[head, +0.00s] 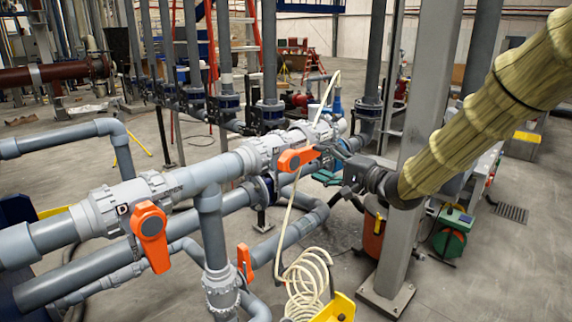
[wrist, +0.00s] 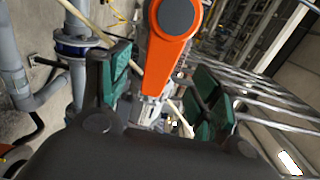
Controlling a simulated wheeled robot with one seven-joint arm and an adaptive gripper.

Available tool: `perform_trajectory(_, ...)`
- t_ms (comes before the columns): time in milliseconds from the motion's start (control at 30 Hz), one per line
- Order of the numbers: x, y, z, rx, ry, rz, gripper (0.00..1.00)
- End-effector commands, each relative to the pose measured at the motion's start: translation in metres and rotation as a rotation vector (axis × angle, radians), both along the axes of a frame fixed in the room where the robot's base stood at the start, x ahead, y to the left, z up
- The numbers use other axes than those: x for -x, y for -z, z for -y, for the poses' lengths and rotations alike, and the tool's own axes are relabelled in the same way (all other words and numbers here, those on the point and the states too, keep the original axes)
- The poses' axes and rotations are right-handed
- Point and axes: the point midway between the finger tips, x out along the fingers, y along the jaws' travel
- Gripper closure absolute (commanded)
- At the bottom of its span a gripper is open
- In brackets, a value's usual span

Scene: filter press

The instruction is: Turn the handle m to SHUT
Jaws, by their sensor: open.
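An orange valve handle (head: 298,159) sits on the grey pipe valve at centre in the head view. It points right, roughly along the pipe, toward my gripper (head: 330,163). In the wrist view the orange handle (wrist: 168,55) comes down from the top between the two green finger pads of my gripper (wrist: 163,88). The fingers are spread, with visible gaps on both sides of the handle. I cannot tell whether the handle's tip lies fully between the pads. No letter m or SHUT mark is readable on this valve.
Another orange handle (head: 151,235), beside a D label, hangs down on the valve at left. A grey steel column (head: 415,150) stands close by my arm. A coiled cream hose (head: 306,287) hangs below.

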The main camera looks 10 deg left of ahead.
Motion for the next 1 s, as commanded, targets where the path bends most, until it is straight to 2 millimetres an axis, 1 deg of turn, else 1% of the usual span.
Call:
perform_trajectory(33, -0.004, -0.004, -0.005, 0.0, 0.0, 0.0, 0.37)
perform_trajectory(300, -0.024, -0.004, -0.032, -0.003, 0.0, -0.002, 0.37)
perform_trajectory(500, -0.035, -0.003, -0.047, -0.001, 0.0, 0.0, 0.37)
perform_trajectory(633, -0.038, -0.002, -0.052, -0.001, 0.0, -0.002, 0.37)
perform_trajectory(867, -0.038, -0.001, -0.052, -0.001, 0.0, -0.002, 0.37)
perform_trajectory(900, -0.038, -0.001, -0.052, -0.001, 0.0, -0.002, 0.39)
perform_trajectory(967, -0.038, -0.001, -0.052, -0.001, 0.0, -0.002, 0.5)
perform_trajectory(1000, -0.038, -0.001, -0.052, -0.001, 0.0, -0.002, 0.57)
